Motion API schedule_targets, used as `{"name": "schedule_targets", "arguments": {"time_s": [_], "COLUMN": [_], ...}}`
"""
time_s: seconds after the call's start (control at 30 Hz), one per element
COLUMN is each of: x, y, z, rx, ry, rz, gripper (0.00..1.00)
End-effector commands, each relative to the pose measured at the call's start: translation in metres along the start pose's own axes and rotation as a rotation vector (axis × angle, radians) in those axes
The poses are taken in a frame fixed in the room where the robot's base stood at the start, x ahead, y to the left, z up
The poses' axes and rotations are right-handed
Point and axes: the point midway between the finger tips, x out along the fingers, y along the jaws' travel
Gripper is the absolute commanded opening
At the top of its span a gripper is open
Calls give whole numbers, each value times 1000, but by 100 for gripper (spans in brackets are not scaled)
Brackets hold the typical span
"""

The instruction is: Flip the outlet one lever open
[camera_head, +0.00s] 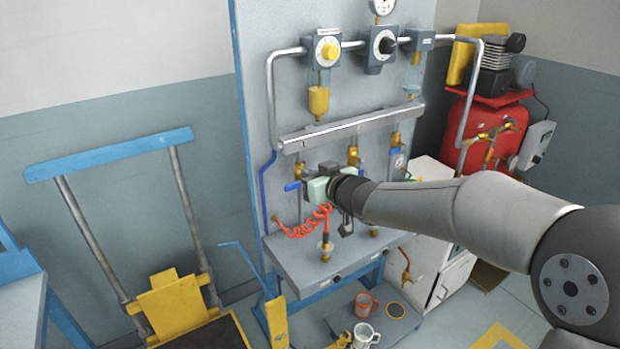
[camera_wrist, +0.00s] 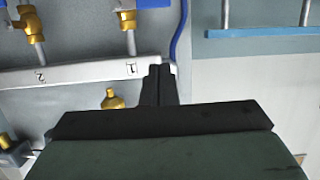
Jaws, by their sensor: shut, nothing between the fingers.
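A blue lever (camera_head: 293,187) sticks out to the left of my gripper (camera_head: 318,188) in the head view, at the left end of the outlet row. My gripper hides the valve body behind it. In the wrist view, the blue lever (camera_wrist: 150,4) lies sideways at the top edge on a brass valve (camera_wrist: 126,14), whose pipe meets the rail (camera_wrist: 90,72) by an inverted label "1". My gripper's black fingers (camera_wrist: 160,78) are together and empty, pointing at the rail near that label. No contact with the lever shows.
A second brass valve (camera_wrist: 36,20) stands beside the first, by label "2". A red coiled hose (camera_head: 303,226) hangs below my gripper. A blue-handled cart (camera_head: 110,155) stands left; a red compressor tank (camera_head: 485,125) stands right.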

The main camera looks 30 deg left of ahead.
Motion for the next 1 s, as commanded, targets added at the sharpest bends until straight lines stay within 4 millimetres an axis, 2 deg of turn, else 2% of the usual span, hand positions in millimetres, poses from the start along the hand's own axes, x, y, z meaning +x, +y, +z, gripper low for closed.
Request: {"name": "schedule_targets", "arguments": {"time_s": [0.2,0.37,0.43,0.6,1.0], "x": [49,79,80,83,84], "y": [-1,-1,-1,0,0], "z": [-1,3,17,34,39], "rx": [1,0,-1,0,0], "ry": [-1,-4,-4,-3,-1], "rz": [-3,-1,-1,0,1], "gripper": [0,0,0,0,0]}}
